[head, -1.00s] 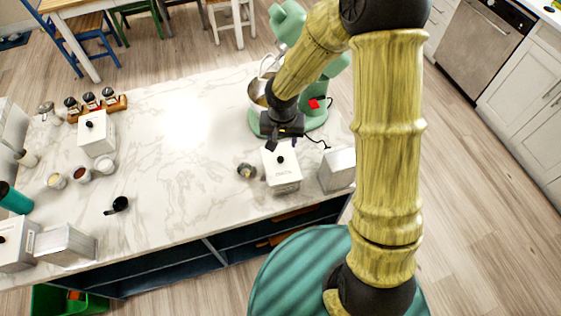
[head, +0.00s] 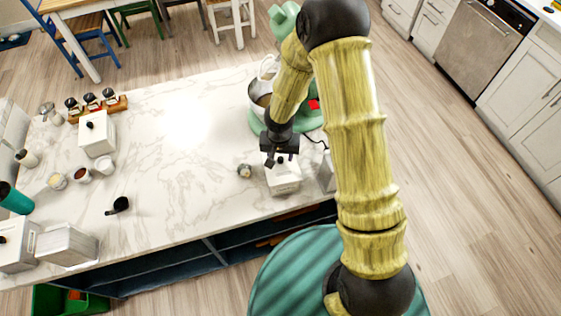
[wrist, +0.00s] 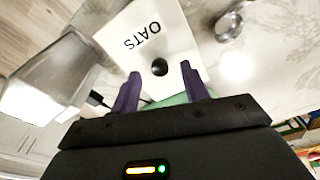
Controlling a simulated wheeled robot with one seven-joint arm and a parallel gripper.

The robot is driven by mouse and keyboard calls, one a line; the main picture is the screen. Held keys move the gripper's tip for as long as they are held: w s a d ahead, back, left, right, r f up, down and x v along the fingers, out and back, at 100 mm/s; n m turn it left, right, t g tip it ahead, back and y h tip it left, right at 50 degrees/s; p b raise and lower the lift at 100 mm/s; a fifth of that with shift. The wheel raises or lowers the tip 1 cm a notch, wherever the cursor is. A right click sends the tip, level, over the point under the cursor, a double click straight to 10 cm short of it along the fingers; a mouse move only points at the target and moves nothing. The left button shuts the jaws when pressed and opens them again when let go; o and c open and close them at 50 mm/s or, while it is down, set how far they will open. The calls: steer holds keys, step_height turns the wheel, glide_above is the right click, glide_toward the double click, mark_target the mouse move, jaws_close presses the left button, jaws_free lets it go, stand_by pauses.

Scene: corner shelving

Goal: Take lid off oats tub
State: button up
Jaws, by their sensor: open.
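The oats tub (head: 284,182) is a white square canister near the front edge of the marble counter. Its OATS label shows upside down in the wrist view (wrist: 135,38). A round black lid knob (wrist: 159,68) is on top, and the lid appears to be on the tub. My gripper (head: 279,161) is just above the tub in the head view, partly covering its top. In the wrist view, the two purple fingers of my gripper (wrist: 160,70) are spread apart, with the knob between their tips in the picture. Contact cannot be told.
A grey-white canister (head: 326,174) stands close on the right, partly behind my arm. The green mixer (head: 312,118) is behind the tub. A small metal item (head: 244,171) lies left of it. The counter's middle is clear; more canisters (head: 68,244) stand at the far left.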

steer(key=shift+w+f, duration=0.2)
steer(key=shift+f, duration=0.75)
jaws_close()
